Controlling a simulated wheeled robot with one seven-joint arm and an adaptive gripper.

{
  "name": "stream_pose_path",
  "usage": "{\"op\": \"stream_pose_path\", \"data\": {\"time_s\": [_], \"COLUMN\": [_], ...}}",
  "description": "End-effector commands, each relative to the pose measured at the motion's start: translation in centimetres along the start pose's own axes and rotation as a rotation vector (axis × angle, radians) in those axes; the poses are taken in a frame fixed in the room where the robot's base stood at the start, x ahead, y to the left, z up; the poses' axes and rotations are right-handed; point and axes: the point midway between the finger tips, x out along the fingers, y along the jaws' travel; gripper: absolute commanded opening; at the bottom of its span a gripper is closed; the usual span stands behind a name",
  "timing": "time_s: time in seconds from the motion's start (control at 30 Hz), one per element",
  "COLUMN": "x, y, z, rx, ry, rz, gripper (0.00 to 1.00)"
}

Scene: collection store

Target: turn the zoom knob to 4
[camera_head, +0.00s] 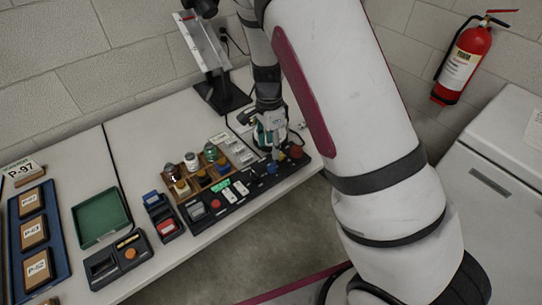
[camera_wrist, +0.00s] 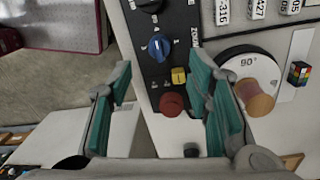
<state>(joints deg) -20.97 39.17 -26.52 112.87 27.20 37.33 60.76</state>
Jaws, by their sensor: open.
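The zoom knob (camera_wrist: 158,47) is a blue knob on a black control panel (camera_wrist: 140,22), with the word ZOOM printed beside it in the wrist view. A pale pointer mark shows on it, but the scale numbers are too small to read. In the head view a blue knob (camera_head: 271,168) sits on the panel near the table's front edge. My gripper (camera_wrist: 160,78) is open and empty, with teal finger pads. In the wrist view the knob appears beyond the fingertips, between their lines and apart from them. In the head view my gripper (camera_head: 270,143) hangs over the panel's right end.
A red button (camera_wrist: 172,103) and a yellow switch (camera_wrist: 179,76) sit close to the knob. A white dial (camera_wrist: 250,78) marked 90° with a tan cylinder stands to the right. A wooden rack (camera_head: 197,180) of jars and a green tray (camera_head: 100,217) lie left on the table.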

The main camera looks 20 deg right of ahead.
Motion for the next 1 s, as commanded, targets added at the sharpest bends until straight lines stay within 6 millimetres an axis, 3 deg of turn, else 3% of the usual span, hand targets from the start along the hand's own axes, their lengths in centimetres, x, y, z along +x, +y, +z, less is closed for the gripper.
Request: {"op": "stream_pose_path", "data": {"time_s": [0.1,0.3,0.83,1.0], "x": [-2.0,-3.8,-4.0,-5.8], "y": [-0.1,0.0,0.0,0.7], "z": [0.1,0.0,0.0,0.3], "rx": [0.000,0.001,0.000,-0.052], "ry": [0.000,-0.001,-0.001,-0.025], "rz": [-0.003,-0.001,0.000,-0.020], "gripper": [0.46,0.46,0.46,0.46]}}
